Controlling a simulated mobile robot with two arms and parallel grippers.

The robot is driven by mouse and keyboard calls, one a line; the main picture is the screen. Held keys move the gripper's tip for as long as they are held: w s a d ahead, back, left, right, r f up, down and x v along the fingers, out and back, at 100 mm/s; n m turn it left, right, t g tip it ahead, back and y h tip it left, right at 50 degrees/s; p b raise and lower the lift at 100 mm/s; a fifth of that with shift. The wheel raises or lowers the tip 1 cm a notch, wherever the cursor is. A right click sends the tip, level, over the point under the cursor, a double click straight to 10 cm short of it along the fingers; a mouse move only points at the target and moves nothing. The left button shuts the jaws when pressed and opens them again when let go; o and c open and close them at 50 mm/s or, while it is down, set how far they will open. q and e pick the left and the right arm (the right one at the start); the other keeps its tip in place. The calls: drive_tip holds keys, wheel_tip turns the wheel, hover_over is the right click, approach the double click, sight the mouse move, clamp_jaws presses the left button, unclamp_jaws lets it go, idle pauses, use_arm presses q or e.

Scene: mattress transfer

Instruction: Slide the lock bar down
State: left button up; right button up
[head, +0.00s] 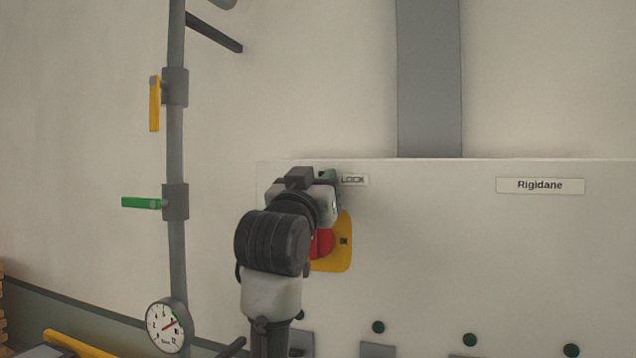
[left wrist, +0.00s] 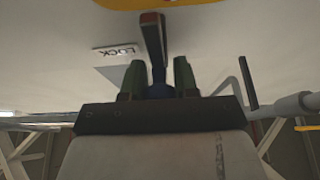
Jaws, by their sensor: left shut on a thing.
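The lock bar (left wrist: 153,42) is a dark bar with a reddish end, seen in the left wrist view beside the LOCK label (left wrist: 118,52). My left gripper (left wrist: 159,82) is shut on the bar, with one green-padded finger on each side of it. The bar's reddish end reaches toward a yellow plate at the top edge of that view. In the head view my left gripper (head: 328,180) is at the white panel, just left of the LOCK label (head: 354,180). My wrist hides the bar there. My right gripper is in neither view.
Below my left gripper, a yellow plate (head: 340,258) with a red knob (head: 322,243) is partly behind my arm. The white panel (head: 480,260) carries a Rigidane label (head: 540,185) and several green knobs. A grey pipe (head: 175,130) with valve handles and a gauge (head: 168,325) stands left.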

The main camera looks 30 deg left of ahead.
use_arm(q)
drive_tip(key=shift+f+b, duration=1.3)
drive_tip(key=shift+f, duration=0.25)
clamp_jaws()
drive_tip(key=shift+r, duration=0.1)
drive_tip(key=o, duration=1)
unclamp_jaws()
drive_tip(key=shift+b+v, duration=2.65)
drive_tip(key=shift+v, duration=2.75)
drive_tip(key=shift+d, duration=0.1)
drive_tip(key=shift+c, duration=0.2)
